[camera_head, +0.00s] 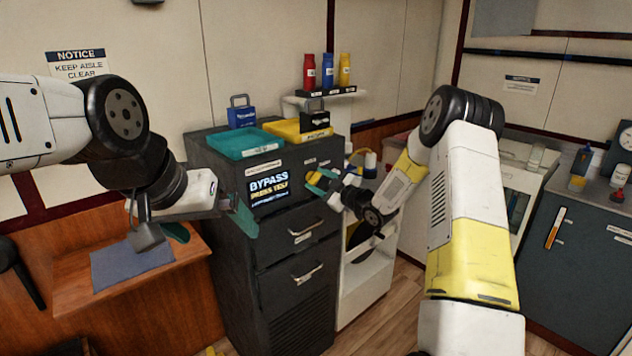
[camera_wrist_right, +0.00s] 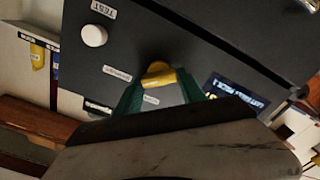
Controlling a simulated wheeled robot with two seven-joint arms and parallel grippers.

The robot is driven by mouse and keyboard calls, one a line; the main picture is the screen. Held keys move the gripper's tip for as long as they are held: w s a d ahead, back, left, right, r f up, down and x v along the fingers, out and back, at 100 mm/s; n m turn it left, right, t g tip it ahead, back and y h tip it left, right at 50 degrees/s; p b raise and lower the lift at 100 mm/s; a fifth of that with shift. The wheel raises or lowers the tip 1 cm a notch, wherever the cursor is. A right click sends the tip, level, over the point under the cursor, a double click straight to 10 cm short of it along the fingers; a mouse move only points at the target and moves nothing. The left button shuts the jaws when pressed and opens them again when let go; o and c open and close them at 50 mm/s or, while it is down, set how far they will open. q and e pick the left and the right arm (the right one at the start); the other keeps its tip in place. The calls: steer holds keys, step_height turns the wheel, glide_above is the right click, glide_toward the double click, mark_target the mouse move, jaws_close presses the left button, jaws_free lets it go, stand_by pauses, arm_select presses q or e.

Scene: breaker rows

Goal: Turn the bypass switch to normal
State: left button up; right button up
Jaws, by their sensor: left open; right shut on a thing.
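The bypass switch is a yellow knob (camera_wrist_right: 158,75) on the dark cabinet front, seen in the right wrist view between small white labels. My right gripper (camera_wrist_right: 157,92) is shut on it, with a green finger on each side. The display (camera_head: 269,189) on the cabinet reads "BYPASS" and "PRESS TEST". A round white button (camera_wrist_right: 94,35) sits by a "TEST" label in the right wrist view. My left gripper (camera_head: 212,224) is open and empty, left of the cabinet.
The dark cabinet (camera_head: 290,285) carries a teal tray (camera_head: 243,145), a yellow tray (camera_head: 300,133) and two padlocks. Red, blue and yellow bottles (camera_head: 328,72) stand on a shelf behind. A wooden desk (camera_head: 80,290) with a grey-blue mat is below my left arm.

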steer(key=n, duration=0.5)
steer(key=shift+s+a+f, duration=0.1)
steer(key=n, duration=0.5)
steer(key=shift+f, duration=0.1)
steer(key=shift+n, duration=0.3)
steer(key=o, duration=1.4)
steer(key=shift+c, duration=0.2)
steer(key=v, duration=0.7)
steer(key=shift+s+d, duration=0.25)
steer(key=shift+s, duration=0.1)
